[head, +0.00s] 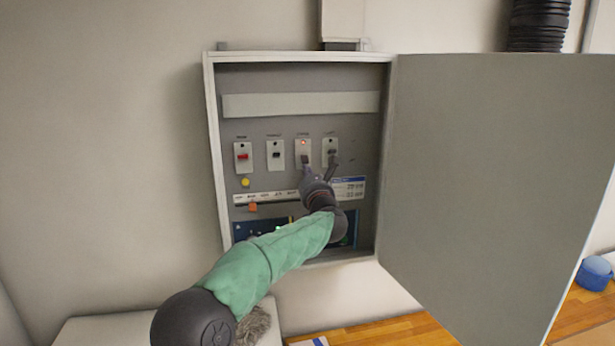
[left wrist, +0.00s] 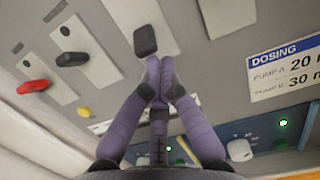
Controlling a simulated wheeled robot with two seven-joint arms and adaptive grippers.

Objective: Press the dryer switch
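An open grey cabinet (head: 209,150) holds a row of switches on pale plates; their labels are too small to read, so I cannot tell which is the dryer's. The third switch from the left (head: 304,158) has a red lamp (head: 303,143) lit above its black rocker, which also shows in the left wrist view (left wrist: 145,40). My left gripper (head: 307,172) points up at this switch. In the left wrist view its purple fingers (left wrist: 160,72) meet at the tips just below the rocker, empty. Contact with the rocker is not clear. My right gripper is out of view.
A red switch (head: 243,156), a black one (head: 276,155) and a fourth one (head: 331,152) flank it. A yellow button (head: 245,182) and a dosing label (head: 348,188) sit lower. The cabinet door (head: 480,170) stands open on the right.

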